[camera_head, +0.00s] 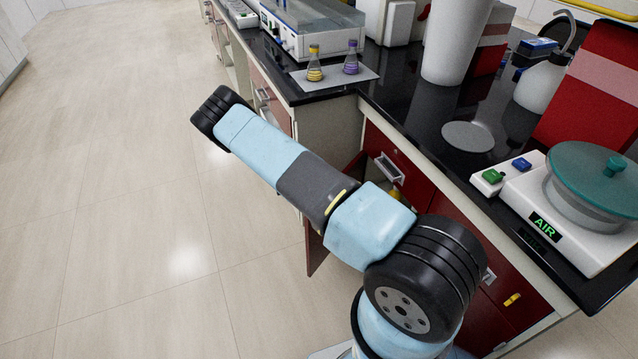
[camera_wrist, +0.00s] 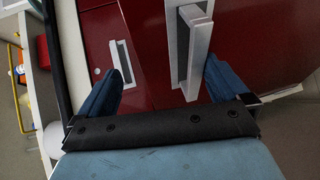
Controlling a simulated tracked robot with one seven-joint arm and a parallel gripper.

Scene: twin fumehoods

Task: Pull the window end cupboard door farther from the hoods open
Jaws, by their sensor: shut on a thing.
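The dark red cupboard door (camera_wrist: 250,45) fills the upper right of the wrist view. Its pale upright bar handle (camera_wrist: 190,55) stands between the two blue fingers of my gripper (camera_wrist: 165,75). My gripper is shut on this handle, though the exact contact at the fingertips is hard to see. In the head view a dark red door panel (camera_head: 318,250) stands swung out from the cabinet below the bench, partly behind my arm. My gripper and the handle are hidden there behind my arm.
A red drawer front with a pale handle (camera_head: 389,168) lies above the opening. A yellow handle (camera_head: 512,299) is on the cabinet further right. Two flasks stand on a white sheet (camera_head: 310,84) on the black bench. Pale floor (camera_head: 120,200) at left is clear.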

